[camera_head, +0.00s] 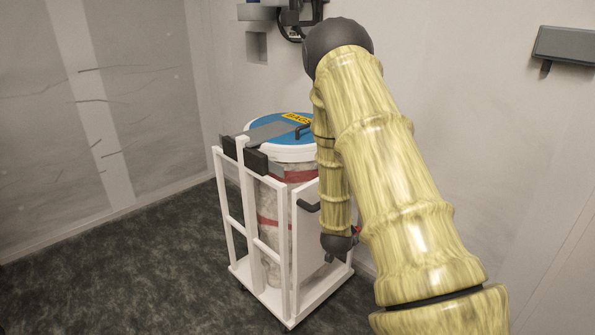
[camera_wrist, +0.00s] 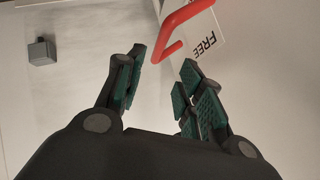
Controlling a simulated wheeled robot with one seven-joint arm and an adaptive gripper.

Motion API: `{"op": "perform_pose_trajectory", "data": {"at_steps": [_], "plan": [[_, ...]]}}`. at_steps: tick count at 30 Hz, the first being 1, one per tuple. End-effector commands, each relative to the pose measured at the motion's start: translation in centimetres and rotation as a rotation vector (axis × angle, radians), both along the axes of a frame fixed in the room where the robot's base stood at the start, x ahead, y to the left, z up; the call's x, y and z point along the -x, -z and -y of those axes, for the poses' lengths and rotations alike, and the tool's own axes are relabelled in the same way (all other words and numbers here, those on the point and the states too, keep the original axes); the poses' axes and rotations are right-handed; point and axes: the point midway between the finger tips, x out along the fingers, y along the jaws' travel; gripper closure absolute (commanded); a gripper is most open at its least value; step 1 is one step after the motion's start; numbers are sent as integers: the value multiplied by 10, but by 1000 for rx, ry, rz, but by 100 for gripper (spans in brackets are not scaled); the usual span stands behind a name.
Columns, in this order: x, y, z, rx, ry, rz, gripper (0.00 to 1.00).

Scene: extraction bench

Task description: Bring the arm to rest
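My arm, covered in a yellow bamboo-like surface, reaches up from the lower right of the head view, bends at a dark joint and hangs down in front of the wall. In the head view my gripper is mostly hidden behind the arm. In the wrist view my gripper (camera_wrist: 158,85) shows two dark fingers with green pads, apart, with nothing between them. A red bent handle (camera_wrist: 178,28) is just beyond the fingertips; I cannot tell whether it touches them.
A white wheeled frame (camera_head: 242,207) holds a bin with a blue lid (camera_head: 268,132), close beside the arm. A white sign reading FREE (camera_wrist: 207,42) is behind the red handle. A grey box (camera_head: 566,46) is on the right wall. Dark floor (camera_head: 120,260) at left is clear.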

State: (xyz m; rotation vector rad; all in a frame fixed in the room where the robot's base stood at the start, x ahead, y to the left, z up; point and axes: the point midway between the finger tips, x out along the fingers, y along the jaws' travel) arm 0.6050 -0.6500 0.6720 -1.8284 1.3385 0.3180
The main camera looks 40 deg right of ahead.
Motion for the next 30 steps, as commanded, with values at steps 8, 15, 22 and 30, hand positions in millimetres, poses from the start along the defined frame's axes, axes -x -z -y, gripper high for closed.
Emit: {"op": "perform_pose_trajectory", "data": {"at_steps": [8, 15, 22, 30], "plan": [[1, 2, -6, -1, -15, -14, 63], [22, 36, -87, -15, -263, -233, 63], [80, 81, -200, -48, -631, -513, 63], [178, 108, -319, -115, -1064, -779, 63]]}}
